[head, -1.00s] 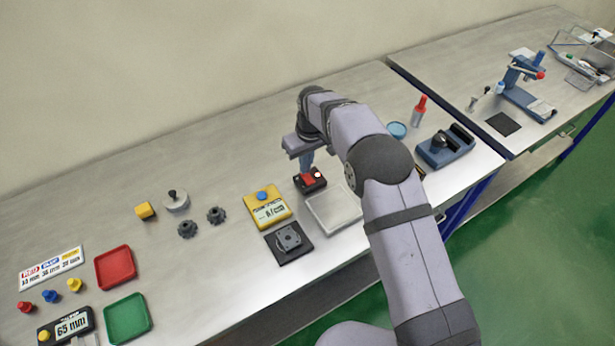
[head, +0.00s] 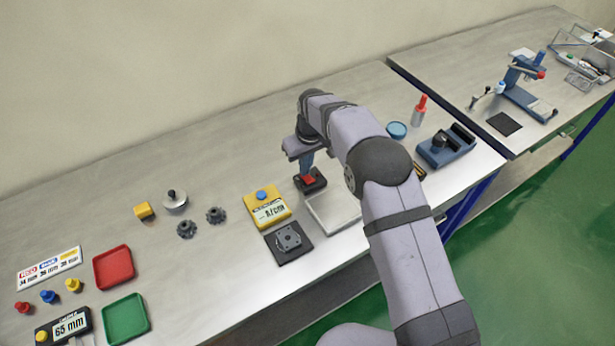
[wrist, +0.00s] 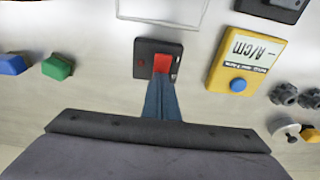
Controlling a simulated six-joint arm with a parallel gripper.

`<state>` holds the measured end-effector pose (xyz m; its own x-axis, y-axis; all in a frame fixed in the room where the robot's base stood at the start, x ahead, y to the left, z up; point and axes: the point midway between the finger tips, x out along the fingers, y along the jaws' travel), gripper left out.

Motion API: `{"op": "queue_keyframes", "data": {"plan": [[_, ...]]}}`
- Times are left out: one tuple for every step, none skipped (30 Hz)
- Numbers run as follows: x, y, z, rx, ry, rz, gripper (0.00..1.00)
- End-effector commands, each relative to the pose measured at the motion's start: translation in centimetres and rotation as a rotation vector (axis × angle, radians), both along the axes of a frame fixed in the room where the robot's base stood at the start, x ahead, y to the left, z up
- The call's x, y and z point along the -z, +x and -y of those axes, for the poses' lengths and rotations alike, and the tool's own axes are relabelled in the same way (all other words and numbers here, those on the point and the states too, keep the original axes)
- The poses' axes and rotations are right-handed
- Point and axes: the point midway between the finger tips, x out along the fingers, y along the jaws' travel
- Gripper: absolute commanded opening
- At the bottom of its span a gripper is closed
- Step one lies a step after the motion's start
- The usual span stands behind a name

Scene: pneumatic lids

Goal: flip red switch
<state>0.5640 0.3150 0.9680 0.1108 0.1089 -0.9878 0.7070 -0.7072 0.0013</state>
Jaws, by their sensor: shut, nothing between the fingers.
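The red switch (head: 309,180) is a red rocker on a small black box (head: 321,184) on the bench. My gripper (head: 306,172) is shut and empty and points down at the switch. In the wrist view, the tips of my gripper (wrist: 161,78) are at the near edge of the red rocker and hide that edge. I cannot tell whether they press on it.
A yellow meter (head: 267,208) stands left of the switch box. A pale tray (head: 318,222) lies in front of it, and a black fixture (head: 288,243) is at front left. A blue device (head: 445,147) stands to the right. The bench behind the switch is clear.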

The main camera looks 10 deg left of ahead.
Motion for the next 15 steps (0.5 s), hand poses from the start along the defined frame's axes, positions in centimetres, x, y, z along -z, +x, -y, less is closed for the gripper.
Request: {"op": "queue_keyframes", "data": {"plan": [[0.3, -0.2, 0.1, 0.000, -0.005, -0.006, 0.00], [0.3, -0.2, 0.2, 0.000, -0.004, -0.007, 0.00], [0.2, -0.2, 0.2, 0.000, -0.005, -0.008, 0.00], [0.2, -0.2, 0.2, 0.000, -0.005, -0.008, 0.00], [0.1, -0.2, 0.2, 0.000, -0.006, -0.008, 0.00], [-0.1, -0.2, 0.2, 0.000, -0.006, -0.008, 0.00], [-0.3, -0.2, 0.2, 0.000, -0.006, -0.008, 0.00], [-0.5, -0.2, 0.2, 0.000, -0.006, -0.008, 0.00], [-0.7, -0.2, 0.2, 0.000, -0.006, -0.008, 0.00], [-1.0, -0.2, 0.2, 0.000, -0.005, -0.008, 0.00], [-1.2, -0.2, 0.2, 0.000, -0.005, -0.006, 0.00], [-1.6, -0.2, 0.1, 0.000, -0.005, -0.006, 0.00], [-1.8, -0.2, 0.1, 0.000, -0.004, -0.006, 0.00], [-2.0, -0.2, 0.1, 0.000, -0.004, -0.006, 0.00], [-2.3, -0.2, 0.1, 0.000, -0.004, -0.006, 0.00]]}}
